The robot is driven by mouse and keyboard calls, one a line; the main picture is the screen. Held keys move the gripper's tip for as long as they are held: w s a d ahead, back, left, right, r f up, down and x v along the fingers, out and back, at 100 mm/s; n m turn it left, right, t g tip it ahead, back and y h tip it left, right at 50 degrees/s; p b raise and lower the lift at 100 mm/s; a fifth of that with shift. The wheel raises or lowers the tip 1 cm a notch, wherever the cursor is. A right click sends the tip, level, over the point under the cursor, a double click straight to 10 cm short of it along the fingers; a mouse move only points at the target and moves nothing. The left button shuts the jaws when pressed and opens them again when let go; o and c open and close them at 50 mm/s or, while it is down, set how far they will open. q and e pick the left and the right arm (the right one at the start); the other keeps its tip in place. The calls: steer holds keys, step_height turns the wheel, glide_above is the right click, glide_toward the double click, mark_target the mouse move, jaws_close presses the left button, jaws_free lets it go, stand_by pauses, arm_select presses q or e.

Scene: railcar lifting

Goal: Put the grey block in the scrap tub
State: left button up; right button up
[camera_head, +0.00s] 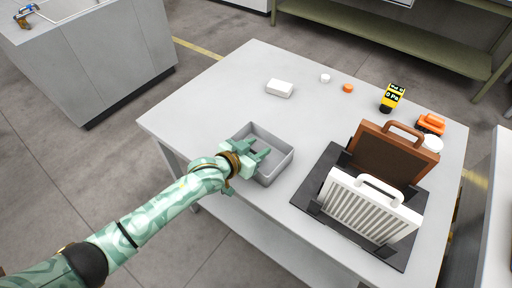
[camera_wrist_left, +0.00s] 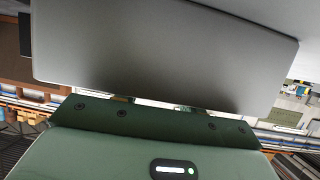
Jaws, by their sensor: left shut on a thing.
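The grey scrap tub (camera_head: 282,164) is an open box near the left-front side of the table. My left gripper (camera_head: 259,153) is over the tub's opening, at its left part. It is shut on the grey block (camera_wrist_left: 165,60), which fills the top of the left wrist view as a smooth grey slab in front of the gripper. In the head view the block is hidden by the gripper, and I cannot tell how far it is above the tub floor. My right gripper is not in view.
A brown panel (camera_head: 390,155) and white ribbed panel (camera_head: 365,209) with handles stand on a black base (camera_head: 312,192).

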mark_target(261, 145)
arm_select(q)
steer(key=shift+f, duration=0.6)
steer(key=o, duration=0.9)
steer(key=shift+o, duration=0.2)
steer(key=shift+r, duration=0.1)
steer(key=s+a+r+p, duration=0.1)
steer(key=s+r+p, duration=0.1)
steer(key=shift+a+r, duration=0.3)
steer(key=shift+a, duration=0.1)
steer(key=p+v, duration=0.2)
steer(key=v, duration=0.7)
steer(key=shift+p, duration=0.3)
steer(key=shift+d+f, duration=0.1)
steer(key=shift+f, duration=0.05)
